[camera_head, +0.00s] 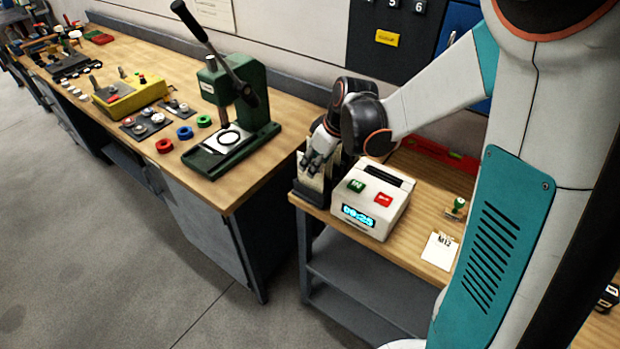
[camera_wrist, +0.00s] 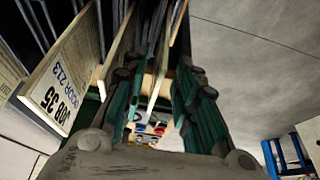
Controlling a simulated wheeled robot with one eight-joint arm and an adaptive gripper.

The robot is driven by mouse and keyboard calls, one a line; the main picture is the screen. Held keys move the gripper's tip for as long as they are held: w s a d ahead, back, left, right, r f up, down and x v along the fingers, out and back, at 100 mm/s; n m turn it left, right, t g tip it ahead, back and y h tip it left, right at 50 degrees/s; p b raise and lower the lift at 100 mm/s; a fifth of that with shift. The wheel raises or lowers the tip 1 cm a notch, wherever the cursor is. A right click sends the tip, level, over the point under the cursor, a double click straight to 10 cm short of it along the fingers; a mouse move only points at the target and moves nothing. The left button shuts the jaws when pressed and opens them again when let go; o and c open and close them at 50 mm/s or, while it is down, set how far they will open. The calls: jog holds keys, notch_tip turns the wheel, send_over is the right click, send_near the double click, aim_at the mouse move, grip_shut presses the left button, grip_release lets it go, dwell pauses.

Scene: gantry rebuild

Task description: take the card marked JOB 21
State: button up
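In the head view my gripper (camera_head: 318,158) reaches down over a dark card rack (camera_head: 305,190) at the left end of the small bench and partly covers its cards. In the wrist view my gripper (camera_wrist: 163,105) has its two teal fingers apart, with a gap between them. A pale card (camera_wrist: 157,80) shows nearly edge-on in that gap; its marking cannot be read. To the left, outside the fingers, stands a card marked JOB 35 (camera_wrist: 60,85). No card reading JOB 21 can be made out.
A white time clock (camera_head: 372,197) stands right beside the rack. A paper marked M12 (camera_head: 440,249) and a small stamp (camera_head: 457,206) lie farther right. A green press (camera_head: 235,115) stands on the long bench to the left. A red level (camera_head: 440,155) lies behind the clock.

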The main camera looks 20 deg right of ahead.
jog(key=x, duration=0.3)
jog(key=shift+w+f+b, duration=0.15)
jog(key=shift+f+b, duration=0.05)
jog(key=shift+b, duration=0.1)
grip_shut()
jog(key=shift+r, duration=0.1)
